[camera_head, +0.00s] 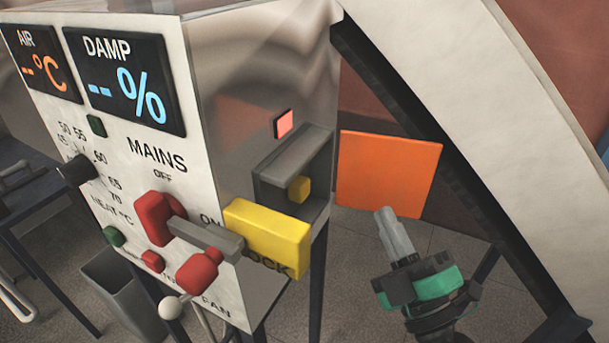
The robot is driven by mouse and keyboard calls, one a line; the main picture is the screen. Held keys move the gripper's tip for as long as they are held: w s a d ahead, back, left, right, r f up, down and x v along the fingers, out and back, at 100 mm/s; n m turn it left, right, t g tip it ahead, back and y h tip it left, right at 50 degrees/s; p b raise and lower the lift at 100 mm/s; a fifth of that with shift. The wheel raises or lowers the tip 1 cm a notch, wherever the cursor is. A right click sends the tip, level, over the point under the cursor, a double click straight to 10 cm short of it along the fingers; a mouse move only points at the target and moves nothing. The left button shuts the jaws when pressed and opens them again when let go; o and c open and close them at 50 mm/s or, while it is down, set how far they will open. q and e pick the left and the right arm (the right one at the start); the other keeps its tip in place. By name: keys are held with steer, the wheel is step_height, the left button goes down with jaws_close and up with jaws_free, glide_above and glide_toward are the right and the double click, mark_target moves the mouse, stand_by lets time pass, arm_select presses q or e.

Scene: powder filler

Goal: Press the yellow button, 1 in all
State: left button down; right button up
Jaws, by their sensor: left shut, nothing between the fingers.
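A small yellow button (299,189) sits inside a grey open-fronted housing (292,167) on the metal side of the control cabinet (255,75). My left gripper (386,212), with grey fingers and a green band, is to the right of the button and a little lower in the picture. Its fingers are shut and empty, pointing up and slightly left. A gap shows between the fingertips and the housing. My right gripper is not in view.
A yellow block (267,235) with partly visible lettering juts out at the cabinet's corner below the housing. A red switch (157,218) and red-handled lever (199,270) stand on the front. An orange panel (388,172) is behind the gripper. A red square light (285,123) glows above the housing.

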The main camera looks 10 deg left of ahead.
mark_target(299, 189)
arm_select(q)
steer(key=shift+s+a+r+h, duration=0.15)
steer(key=shift+s+r+h, duration=0.15)
steer(key=shift+s+r, duration=0.3)
steer(key=w+a, duration=0.2)
steer(key=a, duration=0.6)
steer(key=shift+w+a, duration=0.2)
steer(key=shift+w, duration=0.15)
stand_by(0.9)
steer(key=shift+w+a, duration=0.1)
stand_by(0.8)
